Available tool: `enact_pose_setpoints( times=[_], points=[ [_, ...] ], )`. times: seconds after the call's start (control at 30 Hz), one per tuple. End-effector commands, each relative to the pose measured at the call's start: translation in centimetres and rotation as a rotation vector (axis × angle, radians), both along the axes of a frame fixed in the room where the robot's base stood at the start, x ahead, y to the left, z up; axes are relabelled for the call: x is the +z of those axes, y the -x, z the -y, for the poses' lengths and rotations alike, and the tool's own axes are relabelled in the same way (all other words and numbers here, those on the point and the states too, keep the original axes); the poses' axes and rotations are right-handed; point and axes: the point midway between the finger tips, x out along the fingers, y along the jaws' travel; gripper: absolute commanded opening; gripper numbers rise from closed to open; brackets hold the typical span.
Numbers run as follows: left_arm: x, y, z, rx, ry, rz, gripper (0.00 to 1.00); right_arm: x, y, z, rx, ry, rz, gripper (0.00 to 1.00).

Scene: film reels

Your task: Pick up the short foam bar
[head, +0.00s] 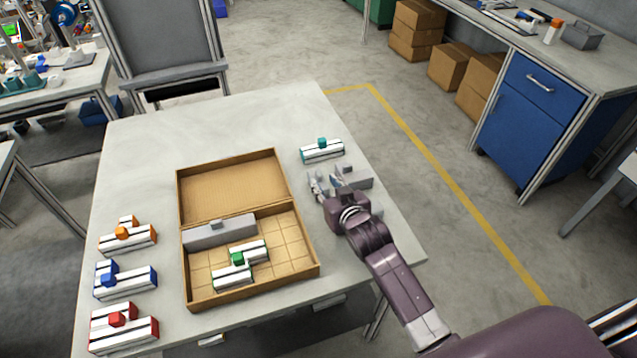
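A short grey foam bar (358,177) lies on the right part of the table, just beyond my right gripper and partly hidden by it. Another grey piece (377,209) shows beside my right wrist; my arm hides most of it. My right gripper (327,182) is low over the table, at the left end of the short bar. Its fingers look spread, with nothing seen between them; I cannot tell whether they touch the bar. A longer grey foam bar (220,231) with a small grey knob lies in the open box. My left gripper is not in view.
The open cardboard box (312,272) also holds white blocks with a green knob (238,258). A teal-knobbed block (322,152) stands beyond my gripper. Orange (127,236), blue (124,281) and red-knobbed (122,328) blocks line the left edge. The table's (235,115) far part is clear.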

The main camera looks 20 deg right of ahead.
Motion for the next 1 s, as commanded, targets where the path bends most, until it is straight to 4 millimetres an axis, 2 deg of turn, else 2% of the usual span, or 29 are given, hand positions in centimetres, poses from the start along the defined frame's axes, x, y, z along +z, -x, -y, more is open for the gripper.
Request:
enact_pose_setpoints(
  times=[0.2, 0.4, 0.57, 0.6, 0.87, 1.0],
  points=[
    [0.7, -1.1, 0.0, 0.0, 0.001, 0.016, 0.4, -0.7, -2.6, -0.2, -0.001, 0.0, 0.001, 0.29],
    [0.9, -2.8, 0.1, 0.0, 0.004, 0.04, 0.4, -1.1, -3.3, -0.2, -0.001, 0.0, 0.0, 0.29],
    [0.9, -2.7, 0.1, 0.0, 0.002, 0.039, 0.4, -1.1, -3.3, -0.2, 0.0, 0.0, 0.001, 0.29],
    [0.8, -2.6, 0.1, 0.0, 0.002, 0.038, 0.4, -1.1, -3.3, -0.2, 0.0, 0.0, 0.001, 0.28],
    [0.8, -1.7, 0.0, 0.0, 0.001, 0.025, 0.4, -1.1, -3.3, -0.2, 0.0, 0.0, 0.0, 0.0],
    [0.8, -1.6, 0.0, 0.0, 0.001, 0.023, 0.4, -1.1, -3.3, -0.2, 0.0, 0.0, 0.001, 0.0]
  ],
)
